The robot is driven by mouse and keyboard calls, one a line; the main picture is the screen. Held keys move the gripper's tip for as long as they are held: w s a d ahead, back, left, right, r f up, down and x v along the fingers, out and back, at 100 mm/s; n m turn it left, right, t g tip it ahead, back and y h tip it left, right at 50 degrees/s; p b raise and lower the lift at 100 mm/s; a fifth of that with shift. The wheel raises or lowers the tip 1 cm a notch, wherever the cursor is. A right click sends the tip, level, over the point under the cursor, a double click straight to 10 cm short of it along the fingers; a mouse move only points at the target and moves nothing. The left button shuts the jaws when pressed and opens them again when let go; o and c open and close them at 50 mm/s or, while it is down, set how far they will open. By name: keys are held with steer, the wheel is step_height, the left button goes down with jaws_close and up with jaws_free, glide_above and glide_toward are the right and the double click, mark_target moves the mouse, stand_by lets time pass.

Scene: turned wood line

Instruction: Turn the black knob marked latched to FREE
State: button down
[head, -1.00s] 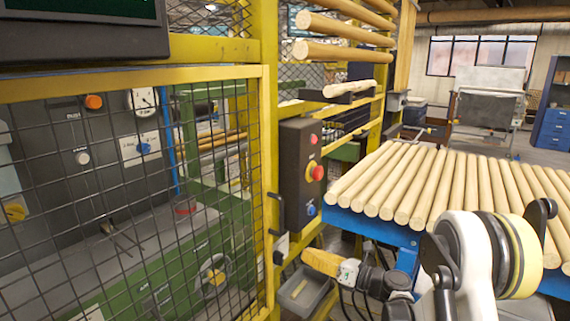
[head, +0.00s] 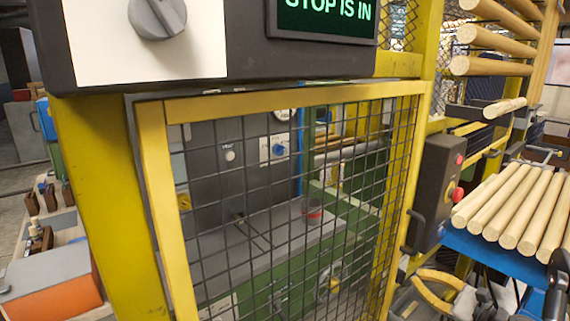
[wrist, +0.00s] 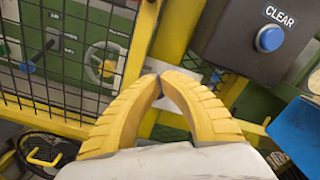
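No black knob marked latched can be made out in either view. A large grey knob (head: 158,14) on a white plate shows at the top left of the head view, cut off by the frame edge; no label is readable. My gripper (wrist: 160,78) has two yellow ribbed fingers with their tips together and nothing seen between them. In the head view my gripper (head: 440,284) is low at the right, below the control box. In the wrist view it is in front of the yellow frame, left of and below a blue button (wrist: 270,38) marked CLEAR.
A yellow-framed mesh gate (head: 290,200) closes off a machine with a blue knob (head: 279,150) behind it. A screen (head: 325,14) reads "STOP IS IN". A dark control box (head: 437,185) with red buttons stands right of the gate. Wooden rods (head: 520,215) lie on a blue table.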

mark_target(403, 281)
steer(key=shift+b+x, duration=0.5)
steer(key=shift+x, duration=1.15)
steer(key=shift+f+b, duration=0.55)
steer(key=shift+b, duration=0.05)
steer(key=shift+s+a+f+b, duration=0.15)
steer(key=shift+s+a+b, duration=0.2)
steer(key=shift+b, duration=0.45)
steer(key=shift+s+a+f, duration=0.25)
steer(key=shift+s+a, duration=0.1)
steer(key=shift+a, duration=0.1)
steer(key=shift+s+r, duration=0.1)
steer(key=shift+s, duration=0.05)
